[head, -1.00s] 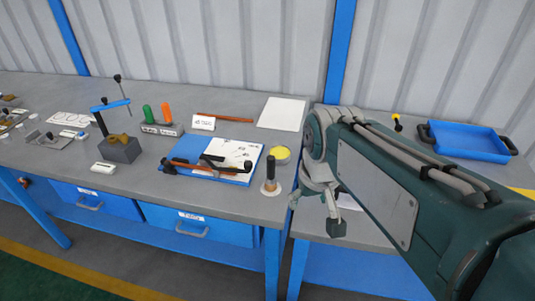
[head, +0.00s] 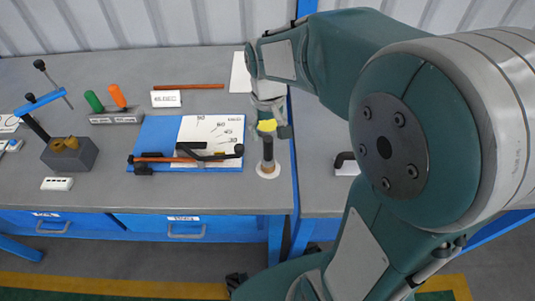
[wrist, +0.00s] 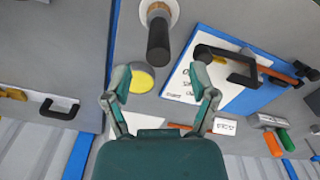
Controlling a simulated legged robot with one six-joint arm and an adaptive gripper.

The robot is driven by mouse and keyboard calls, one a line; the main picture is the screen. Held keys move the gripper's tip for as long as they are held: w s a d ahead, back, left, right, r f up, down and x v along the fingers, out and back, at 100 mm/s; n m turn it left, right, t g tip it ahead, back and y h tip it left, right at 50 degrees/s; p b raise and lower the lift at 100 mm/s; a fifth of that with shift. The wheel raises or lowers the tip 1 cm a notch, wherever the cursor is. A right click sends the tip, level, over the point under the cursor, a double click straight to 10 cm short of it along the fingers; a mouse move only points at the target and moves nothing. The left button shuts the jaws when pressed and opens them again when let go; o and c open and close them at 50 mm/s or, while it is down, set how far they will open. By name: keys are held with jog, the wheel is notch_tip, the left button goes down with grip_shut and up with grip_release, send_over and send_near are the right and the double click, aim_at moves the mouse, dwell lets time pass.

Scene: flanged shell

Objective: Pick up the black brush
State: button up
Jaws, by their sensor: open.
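The black brush appears to be the upright piece with a black handle (head: 268,150) and brown lower part, standing on a round white base near the bench's right edge. It also shows in the wrist view as a black cylinder (wrist: 158,42), above and beyond my fingertips. My gripper (wrist: 160,86) is open and empty, its two fingers spread apart. In the head view my gripper (head: 268,120) hangs just behind and above the brush, partly hidden. No contact with the brush shows.
A yellow-topped round tin (wrist: 142,78) appears between my fingers in the wrist view, below them. A blue board (head: 150,135) with a white sheet and a dark-handled tool lies left of the brush. A black handle (head: 343,160) stands right, past the bench gap.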

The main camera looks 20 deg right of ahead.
aim_at(268, 138)
jog(key=shift+a+f, duration=0.15)
jog(key=shift+f, duration=0.6)
notch_tip(268, 138, down, 5)
jog(key=shift+w+r, duration=0.1)
jog(key=shift+r, duration=0.1)
jog(key=shift+d, duration=0.2)
grip_shut()
